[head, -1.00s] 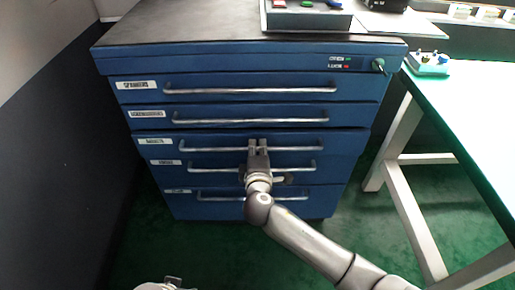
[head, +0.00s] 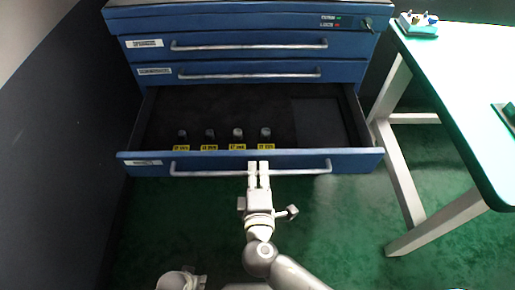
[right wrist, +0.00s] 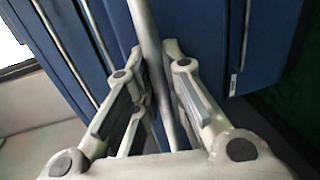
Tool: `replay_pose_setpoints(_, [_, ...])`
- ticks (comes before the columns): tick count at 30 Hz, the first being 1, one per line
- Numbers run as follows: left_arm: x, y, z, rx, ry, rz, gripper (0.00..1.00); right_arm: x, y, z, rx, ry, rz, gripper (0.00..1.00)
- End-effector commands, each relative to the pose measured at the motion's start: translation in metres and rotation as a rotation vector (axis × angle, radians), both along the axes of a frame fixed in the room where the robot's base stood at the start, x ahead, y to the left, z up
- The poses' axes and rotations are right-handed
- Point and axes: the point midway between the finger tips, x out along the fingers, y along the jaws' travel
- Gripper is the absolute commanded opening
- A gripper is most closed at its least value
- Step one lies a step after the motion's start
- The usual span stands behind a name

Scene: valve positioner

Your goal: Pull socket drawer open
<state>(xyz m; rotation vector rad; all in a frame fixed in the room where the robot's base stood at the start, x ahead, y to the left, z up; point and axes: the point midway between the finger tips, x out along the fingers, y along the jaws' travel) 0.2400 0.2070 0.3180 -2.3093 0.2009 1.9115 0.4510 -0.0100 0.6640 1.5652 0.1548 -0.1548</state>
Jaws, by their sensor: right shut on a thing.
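The socket drawer (head: 358,161), third from the top of the blue cabinet, stands well open in the head view. Its dark tray holds several small sockets (head: 238,134) with yellow labels at the left and middle. My right gripper (head: 259,167) is shut on the middle of the drawer's metal handle (head: 300,172). In the right wrist view the handle (right wrist: 148,35) runs between the fingers of the right gripper (right wrist: 157,55). My left gripper (head: 182,281) shows only in part at the bottom edge, away from the drawer; its fingers are not clear.
The two drawers above, the upper one (head: 240,46) and the lower one (head: 240,73), are closed. A key (head: 366,23) is at the cabinet's top right. A white-legged table (head: 455,75) stands to the right, a dark wall to the left. Green floor is free in front.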

Motion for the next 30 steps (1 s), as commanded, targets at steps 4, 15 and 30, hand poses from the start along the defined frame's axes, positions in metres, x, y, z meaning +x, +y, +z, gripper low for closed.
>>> replay_pose_setpoints(4, [-0.002,0.000,-0.003,0.000,0.001,0.000,0.40,-0.024,0.000,-0.001,0.000,0.004,0.000,0.00])
replay_pose_setpoints(15, [-0.003,0.001,-0.004,0.001,0.002,-0.001,0.40,-0.045,0.000,-0.001,-0.001,0.001,0.000,0.00])
replay_pose_setpoints(30, [-0.003,0.001,-0.004,0.001,0.002,-0.001,0.40,-0.045,0.000,-0.001,-0.001,0.001,0.000,0.33])
